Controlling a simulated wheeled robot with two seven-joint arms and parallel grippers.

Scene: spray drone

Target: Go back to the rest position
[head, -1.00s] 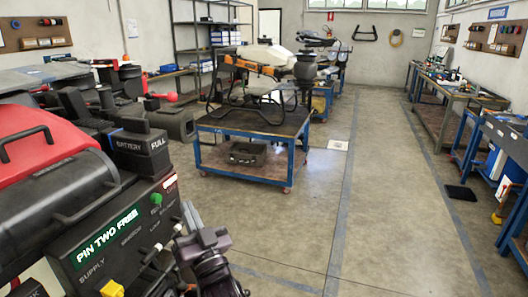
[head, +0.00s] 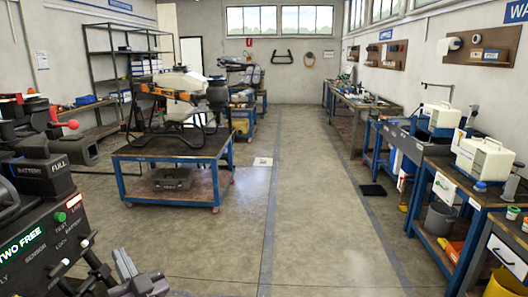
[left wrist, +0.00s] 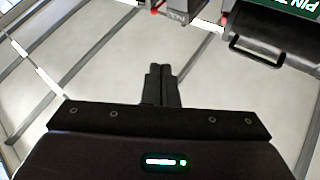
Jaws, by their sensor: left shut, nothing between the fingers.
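My left gripper (head: 150,284) shows at the bottom edge of the head view, beside the black battery station. In the left wrist view its two fingers (left wrist: 160,84) are together with nothing between them, above bare floor. My right gripper is in neither view.
The black station (head: 40,235) with its "TWO FREE" display stands close at the left. A blue cart (head: 125,188) bears the spray drone (head: 175,92). Workbenches line the right wall, with white boxes (head: 484,158) and a grey bucket (head: 439,219). The middle floor (head: 310,215) is clear.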

